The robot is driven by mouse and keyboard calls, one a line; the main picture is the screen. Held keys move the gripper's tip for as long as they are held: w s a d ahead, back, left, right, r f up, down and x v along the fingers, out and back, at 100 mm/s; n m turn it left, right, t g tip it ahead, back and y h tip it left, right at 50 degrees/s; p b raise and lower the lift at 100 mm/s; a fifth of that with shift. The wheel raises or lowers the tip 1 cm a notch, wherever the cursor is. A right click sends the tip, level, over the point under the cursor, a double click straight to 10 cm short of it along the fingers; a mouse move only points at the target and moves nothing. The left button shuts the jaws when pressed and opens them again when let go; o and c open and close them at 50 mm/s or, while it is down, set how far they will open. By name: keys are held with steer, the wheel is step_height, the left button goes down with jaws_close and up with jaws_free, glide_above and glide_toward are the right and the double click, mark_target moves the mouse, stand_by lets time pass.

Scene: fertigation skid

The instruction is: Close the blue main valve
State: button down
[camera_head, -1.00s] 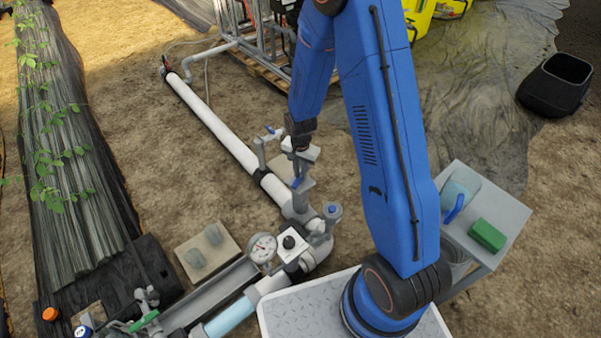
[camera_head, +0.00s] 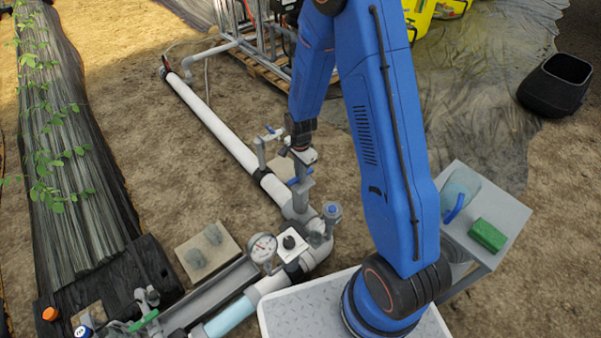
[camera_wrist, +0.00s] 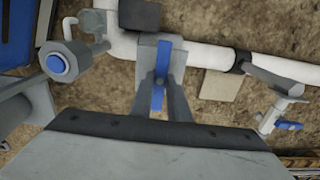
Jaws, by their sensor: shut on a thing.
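The blue valve handle (camera_head: 302,181) sits on top of a grey valve body on the white pipe. In the wrist view the handle (camera_wrist: 159,76) is a narrow blue bar lying between my two fingers. My gripper (camera_head: 299,172) reaches down over the valve from above. In the wrist view my gripper (camera_wrist: 163,92) is shut on the handle, with a finger on each side. Part of the valve body is hidden behind the fingers.
A second blue-handled valve (camera_head: 270,133) stands farther along the pipe. A blue-capped fitting (camera_head: 332,211), a pressure gauge (camera_head: 262,247) and a black-knobbed white box (camera_head: 291,243) are close by on the near side. A side table (camera_head: 505,225) holds a green block.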

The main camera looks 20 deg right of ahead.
steer(key=c, duration=1.7)
jaws_free()
steer(key=shift+r, duration=0.1)
step_height(320, 180, up, 17)
steer(key=shift+r, duration=0.1)
